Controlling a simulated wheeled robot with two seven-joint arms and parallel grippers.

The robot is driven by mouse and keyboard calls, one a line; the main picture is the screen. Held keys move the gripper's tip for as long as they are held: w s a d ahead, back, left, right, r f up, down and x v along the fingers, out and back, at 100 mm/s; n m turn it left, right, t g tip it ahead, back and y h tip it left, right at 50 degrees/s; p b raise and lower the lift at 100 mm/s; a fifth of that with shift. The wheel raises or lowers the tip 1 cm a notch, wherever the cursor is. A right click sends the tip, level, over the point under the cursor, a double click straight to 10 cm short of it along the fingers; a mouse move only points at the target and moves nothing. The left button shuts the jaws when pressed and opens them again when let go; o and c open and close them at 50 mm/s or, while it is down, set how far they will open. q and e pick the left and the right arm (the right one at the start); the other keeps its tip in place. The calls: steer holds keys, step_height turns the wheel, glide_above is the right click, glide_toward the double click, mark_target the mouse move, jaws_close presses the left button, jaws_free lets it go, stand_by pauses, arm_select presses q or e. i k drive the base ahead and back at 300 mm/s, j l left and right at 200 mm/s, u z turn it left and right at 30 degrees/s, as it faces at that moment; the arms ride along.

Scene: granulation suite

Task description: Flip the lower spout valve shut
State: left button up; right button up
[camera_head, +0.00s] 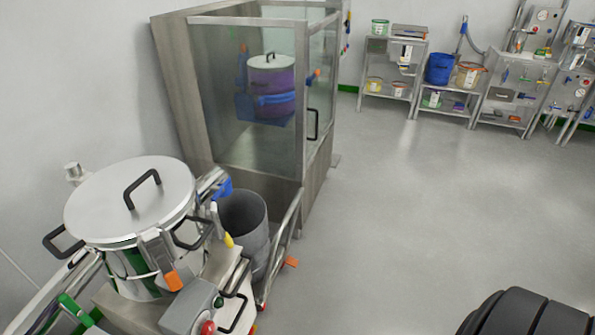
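A lidded steel vessel (131,203) with black handles stands at the left on a metal stand. A clamp with an orange tip (173,281) is on its near side. A steel pipe fitting with a blue part (222,187) is at its right. A small yellow-tipped part (228,240) shows below that, in front of a grey bin (243,222). Another orange piece (290,262) sticks out low beside a steel rail. I cannot tell which of these, if any, is the lower spout valve, or its position. Neither of my grippers shows.
A glass-walled steel cabinet (318,176) behind holds a purple drum (272,84) in a blue cradle. A grey control box (192,308) with a red button sits at the lower left. Shelves (394,70) line the far wall. The floor (400,210) at centre right is clear.

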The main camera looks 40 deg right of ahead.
mark_target(218, 190)
steer(key=z, duration=0.7)
